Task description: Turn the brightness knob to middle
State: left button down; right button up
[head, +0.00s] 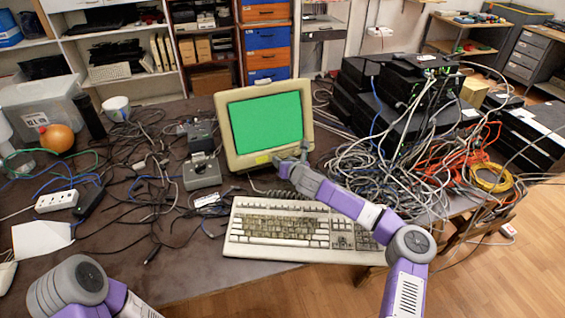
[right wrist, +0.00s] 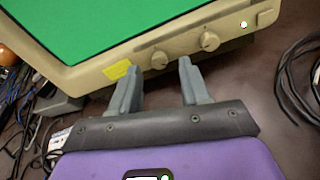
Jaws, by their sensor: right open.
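A beige monitor (head: 248,158) with a plain green screen stands on the desk. Its lower front edge carries two small round knobs, a left knob (right wrist: 160,59) and a right knob (right wrist: 209,40), in the right wrist view. No readable label tells which one sets brightness. My right gripper (head: 303,152) is at the monitor's lower right corner; in the right wrist view (right wrist: 157,68) its grey fingers are apart. The left knob appears in the gap between the fingertips, the right knob beyond the right finger. I cannot tell whether a finger touches the knob. My left gripper is out of view.
A beige keyboard (head: 290,232) lies in front of the monitor. Tangled cables (head: 385,165) and stacked black network boxes (head: 405,95) crowd the right side. A yellow sticker (right wrist: 118,70) is beside the left knob.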

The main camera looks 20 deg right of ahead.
jog(key=shift+w+a+f, duration=0.1)
jog(key=shift+w+f, duration=0.15)
jog(key=shift+w, duration=0.35)
jog(key=shift+c, duration=0.4)
grip_shut()
